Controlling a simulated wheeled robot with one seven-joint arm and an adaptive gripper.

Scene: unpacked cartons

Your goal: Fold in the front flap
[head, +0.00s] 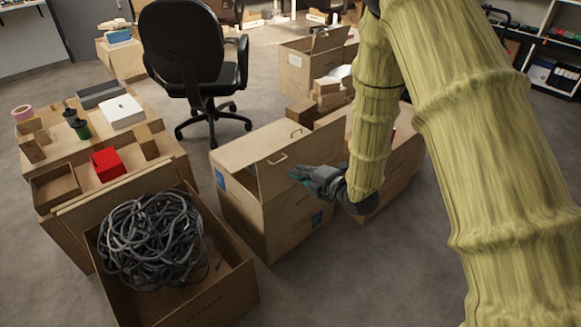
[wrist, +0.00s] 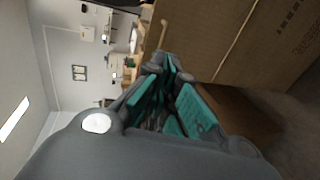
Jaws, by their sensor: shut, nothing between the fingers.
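The cardboard carton (head: 238,208) stands on the floor in the middle of the head view, with blue labels on its sides. Its front flap (head: 300,155), with a hand slot, appears raised along the near edge. Another panel with a slot (head: 260,138) shows behind it. My gripper (head: 296,174) is shut and empty, just in front of the near side, by the flap. Whether it touches the flap cannot be told. In the wrist view, the shut fingers (wrist: 166,68) point along brown cardboard (wrist: 215,40) with a hand slot and a crease line.
An open carton of dark cables (head: 150,240) stands at the near left, beside cartons carrying a red box (head: 107,164) and small items. An office chair (head: 195,55) is behind. More cartons (head: 300,70) stand beyond. Floor is free in front of the middle carton.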

